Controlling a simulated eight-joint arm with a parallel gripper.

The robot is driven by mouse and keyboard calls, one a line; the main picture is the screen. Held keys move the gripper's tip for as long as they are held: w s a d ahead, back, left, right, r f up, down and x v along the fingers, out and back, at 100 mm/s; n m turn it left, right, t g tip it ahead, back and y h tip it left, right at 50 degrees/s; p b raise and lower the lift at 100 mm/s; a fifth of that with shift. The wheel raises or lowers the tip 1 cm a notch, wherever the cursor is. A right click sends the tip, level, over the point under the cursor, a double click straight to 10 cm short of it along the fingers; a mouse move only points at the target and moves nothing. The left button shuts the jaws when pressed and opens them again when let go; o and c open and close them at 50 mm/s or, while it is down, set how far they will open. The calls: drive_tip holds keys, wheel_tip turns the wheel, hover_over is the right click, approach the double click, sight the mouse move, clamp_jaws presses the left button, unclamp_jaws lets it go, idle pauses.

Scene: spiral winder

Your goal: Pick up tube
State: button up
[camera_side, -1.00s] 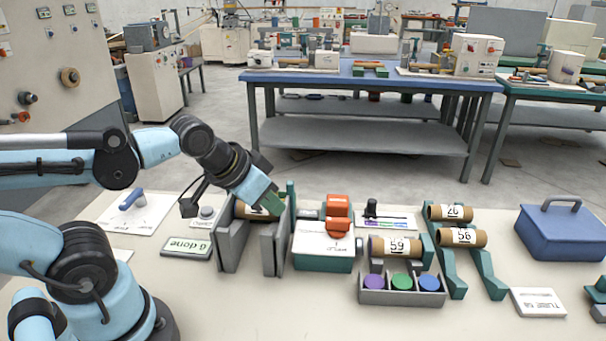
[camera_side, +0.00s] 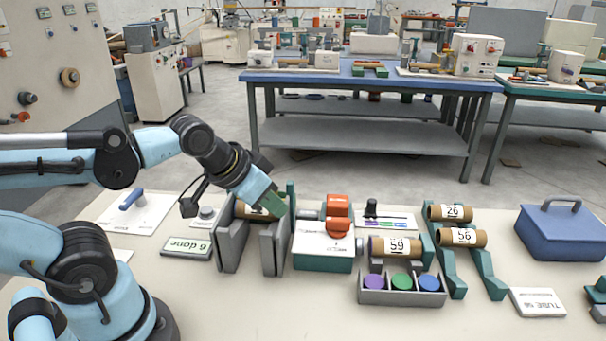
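Brown cardboard tubes with white number labels are on the bench. The tube marked 26 (camera_side: 449,212) and the tube marked 56 (camera_side: 462,237) lie on the green sloped rack at the right. The tube marked 59 (camera_side: 396,247) lies above a grey tray. Another tube (camera_side: 246,210) lies between the grey upright plates at the left, partly hidden by my gripper. My gripper (camera_side: 268,204) points down to the right over that tube, at the plates. Its fingers overlap the tube and plates, and I cannot tell whether they are closed on it.
The grey tray (camera_side: 403,299) holds purple, green and blue discs. A white and green machine with orange blocks (camera_side: 338,216) stands right of the plates. A blue box (camera_side: 563,232) sits at the right. A "6 done" sign (camera_side: 186,247) lies at the left.

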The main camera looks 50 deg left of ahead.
drive_tip(key=o, duration=1)
drive_tip(key=shift+w, duration=0.1)
drive_tip(key=w+d+r+m+g, duration=0.2)
drive_tip(key=w+r, duration=0.2)
drive_tip(key=w, duration=0.1)
drive_tip(key=m+g, duration=0.5)
drive_tip(key=m, duration=0.2)
hover_over(399, 241)
drive_tip(key=f, duration=1)
drive_tip(key=shift+w+a+f, duration=0.15)
drive_tip(key=shift+w+f, duration=0.05)
drive_tip(key=shift+s+f, duration=0.2)
drive_tip(key=shift+f, duration=2.5)
